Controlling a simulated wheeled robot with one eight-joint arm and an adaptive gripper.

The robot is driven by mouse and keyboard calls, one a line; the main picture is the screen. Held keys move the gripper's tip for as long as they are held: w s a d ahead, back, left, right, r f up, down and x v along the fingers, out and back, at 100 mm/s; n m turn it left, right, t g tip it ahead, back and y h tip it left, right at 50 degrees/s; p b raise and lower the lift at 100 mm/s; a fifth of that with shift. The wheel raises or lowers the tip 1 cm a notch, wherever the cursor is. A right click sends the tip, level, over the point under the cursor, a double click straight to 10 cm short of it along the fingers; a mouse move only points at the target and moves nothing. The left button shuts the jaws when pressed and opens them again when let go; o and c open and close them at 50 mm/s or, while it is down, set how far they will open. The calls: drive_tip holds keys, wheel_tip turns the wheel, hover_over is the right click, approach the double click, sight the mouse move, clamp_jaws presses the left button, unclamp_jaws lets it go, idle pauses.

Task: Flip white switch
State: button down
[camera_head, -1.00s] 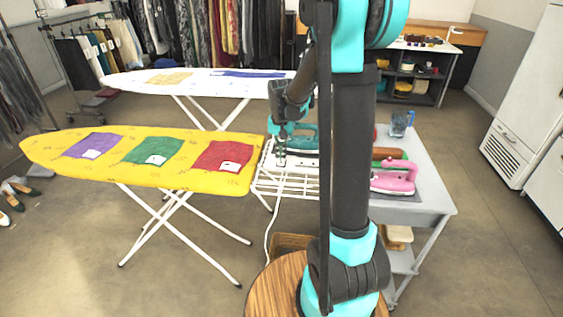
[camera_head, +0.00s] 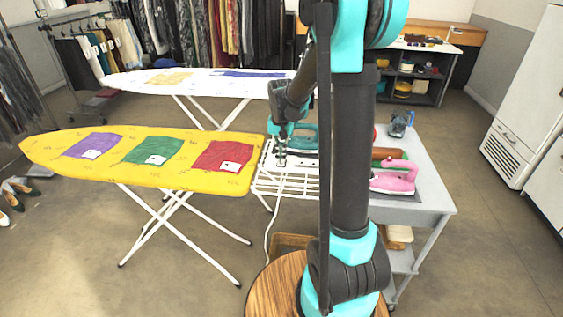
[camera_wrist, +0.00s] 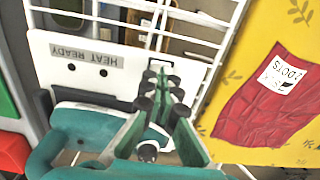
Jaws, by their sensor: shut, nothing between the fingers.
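My gripper (camera_head: 281,157) is shut and empty, pointing down over the white panel at the end of the yellow ironing board. In the wrist view my gripper (camera_wrist: 160,78) has its fingertips over the white panel (camera_wrist: 70,64), which is labelled HEAT READY. A small white-framed part (camera_wrist: 158,64), which looks like the switch, shows right at the fingertips. The fingers partly hide it, so I cannot tell its position or whether they touch it. A teal iron (camera_wrist: 85,122) lies beside the fingers; it also shows in the head view (camera_head: 303,133).
The yellow board (camera_head: 50,148) carries purple, green and red cloths. A white wire rack (camera_head: 290,185) adjoins the panel. A white ironing board (camera_head: 130,82) stands behind.

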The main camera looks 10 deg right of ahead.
drive_tip(key=shift+r, duration=3.05)
